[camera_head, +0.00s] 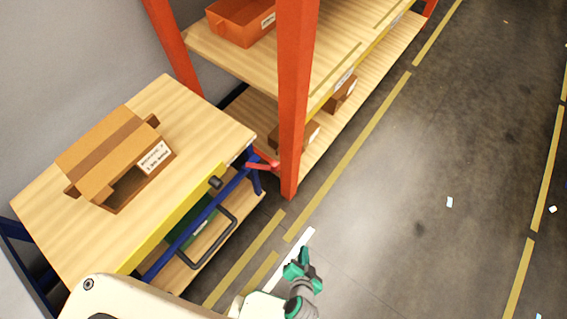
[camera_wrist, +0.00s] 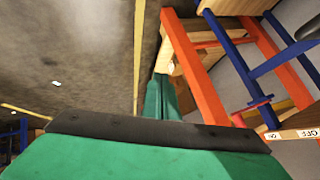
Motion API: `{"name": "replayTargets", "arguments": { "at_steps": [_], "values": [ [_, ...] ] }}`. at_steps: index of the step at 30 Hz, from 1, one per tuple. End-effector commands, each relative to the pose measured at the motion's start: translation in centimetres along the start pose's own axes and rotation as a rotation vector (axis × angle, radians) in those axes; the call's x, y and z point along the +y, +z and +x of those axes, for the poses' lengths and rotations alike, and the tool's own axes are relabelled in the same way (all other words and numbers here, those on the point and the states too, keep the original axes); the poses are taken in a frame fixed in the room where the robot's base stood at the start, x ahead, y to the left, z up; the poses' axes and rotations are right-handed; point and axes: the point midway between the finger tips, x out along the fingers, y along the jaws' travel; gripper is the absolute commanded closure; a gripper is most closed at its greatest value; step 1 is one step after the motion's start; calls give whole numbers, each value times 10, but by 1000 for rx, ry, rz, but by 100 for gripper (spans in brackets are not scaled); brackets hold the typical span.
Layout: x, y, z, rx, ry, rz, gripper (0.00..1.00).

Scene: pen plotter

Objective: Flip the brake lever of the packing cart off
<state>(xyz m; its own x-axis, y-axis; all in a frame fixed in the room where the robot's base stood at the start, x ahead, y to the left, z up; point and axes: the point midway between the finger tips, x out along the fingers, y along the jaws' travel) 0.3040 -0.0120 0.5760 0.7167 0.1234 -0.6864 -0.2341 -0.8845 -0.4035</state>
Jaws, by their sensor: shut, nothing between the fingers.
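The packing cart (camera_head: 207,98) has a wooden top and blue frame, and stands at the left in the head view. A red lever (camera_head: 262,163) sits at its far right corner, close to the orange rack post. In the wrist view a label with ON and OFF (camera_wrist: 290,134) shows at the lower right, with a small red part (camera_wrist: 258,104) beside it that looks like the lever. My gripper (camera_head: 303,266) has green fingers, shut and empty, over the floor to the right of the cart and apart from the lever. Its fingers (camera_wrist: 163,98) also show in the wrist view.
An open cardboard box (camera_head: 118,160) stands on the cart top. A black handle (camera_head: 212,240) juts from the cart's side. The orange rack post (camera_head: 293,100) stands close behind the lever. The floor (camera_head: 430,180) at the right is largely clear, with yellow lines and small scraps.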

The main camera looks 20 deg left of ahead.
Motion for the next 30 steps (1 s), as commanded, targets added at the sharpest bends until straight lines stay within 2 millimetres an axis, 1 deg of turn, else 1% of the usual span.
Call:
{"name": "replayTargets", "arguments": {
  "at_steps": [1,3,6,8,9,11,14,15,17,19,21,24,27,30],
  "values": [
    [0,0,22,-38,-24,43,100],
    [-3,4,47,-99,-64,103,100],
    [-13,3,79,-181,-136,187,100],
    [-22,-2,96,-227,-187,233,100],
    [-28,-7,106,-255,-225,263,100],
    [-40,-16,120,-298,-286,306,100],
    [-62,-39,138,-359,-402,370,100],
    [-71,-50,143,-381,-451,392,100],
    [-87,-69,148,-413,-532,421,100],
    [-104,-94,151,-444,-631,449,100],
    [-120,-120,150,-468,-730,469,100],
    [-139,-155,145,-494,-858,485,100],
    [-152,-182,137,-508,-960,489,100],
    [-160,-200,130,-517,-1027,487,100]
  ]
}}
